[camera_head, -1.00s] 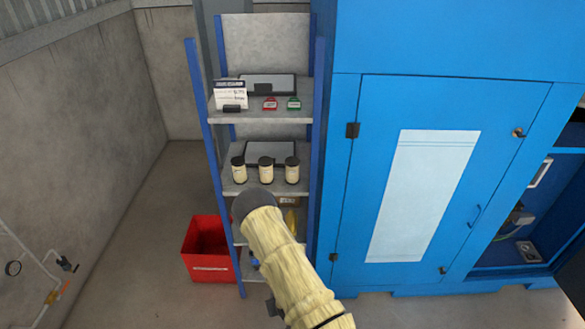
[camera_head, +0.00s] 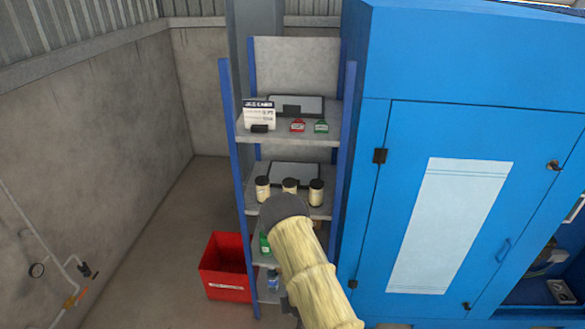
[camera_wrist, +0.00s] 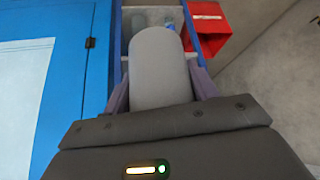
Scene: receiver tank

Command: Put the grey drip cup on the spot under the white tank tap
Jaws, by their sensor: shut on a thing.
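In the wrist view my gripper (camera_wrist: 160,92) is shut on the grey drip cup (camera_wrist: 160,65), a smooth grey cylinder with a rounded far end. One finger lies along each side of it. In the head view my arm in its cream sleeve covers the front of the shelf rack, and neither the gripper's fingers nor the cup can be made out. The white tank, its tap and the spot under it are not in view.
A blue-posted shelf rack (camera_head: 233,165) holds jars and small tags. A red bin (camera_head: 228,268) stands on the floor at its left; a large blue cabinet (camera_head: 470,60) stands at its right. Floor between wall and bin is clear.

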